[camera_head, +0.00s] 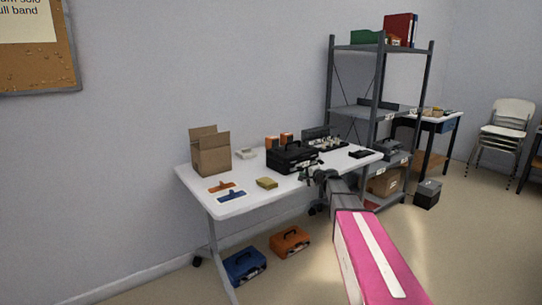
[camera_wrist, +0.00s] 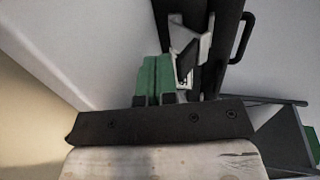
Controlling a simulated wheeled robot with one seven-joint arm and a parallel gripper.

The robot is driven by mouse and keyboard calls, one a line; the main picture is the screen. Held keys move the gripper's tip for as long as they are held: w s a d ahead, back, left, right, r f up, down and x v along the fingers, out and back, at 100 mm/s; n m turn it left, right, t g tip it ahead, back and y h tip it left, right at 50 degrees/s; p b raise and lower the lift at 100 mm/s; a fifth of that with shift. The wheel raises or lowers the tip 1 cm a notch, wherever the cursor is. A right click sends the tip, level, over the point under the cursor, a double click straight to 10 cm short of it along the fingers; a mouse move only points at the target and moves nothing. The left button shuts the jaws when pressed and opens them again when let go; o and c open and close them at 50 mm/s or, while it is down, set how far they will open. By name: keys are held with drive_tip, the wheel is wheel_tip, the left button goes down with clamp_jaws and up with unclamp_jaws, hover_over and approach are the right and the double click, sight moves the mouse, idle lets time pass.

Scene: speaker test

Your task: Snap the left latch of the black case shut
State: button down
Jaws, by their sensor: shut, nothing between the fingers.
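The black case (camera_head: 290,160) stands closed on the white table in the head view. In the wrist view its dark front (camera_wrist: 222,25) fills the top, with a black handle (camera_wrist: 243,38) at the right. A light grey latch (camera_wrist: 190,45) stands at an angle against the case front; whether it is fastened is unclear. My gripper (camera_wrist: 155,60) has green fingers pressed together and empty, just left of the latch in the wrist view. I cannot tell whether they touch it. In the head view my gripper (camera_head: 308,174) is at the case's front right, partly hidden by my arm.
The white table (camera_head: 235,203) also holds an open cardboard box (camera_head: 210,155), a yellow block (camera_head: 267,183) and small black gear. A grey shelf (camera_head: 357,110) stands right behind. Blue (camera_head: 244,265) and orange (camera_head: 290,242) cases lie on the floor below.

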drive_tip(key=shift+s, duration=0.1)
idle(0.4)
drive_tip(key=f+v, duration=0.1)
drive_tip(key=v, duration=0.5)
drive_tip(key=shift+s+d+f, duration=0.2)
drive_tip(key=shift+s+d, duration=0.15)
drive_tip(key=shift+s, duration=0.05)
idle(0.4)
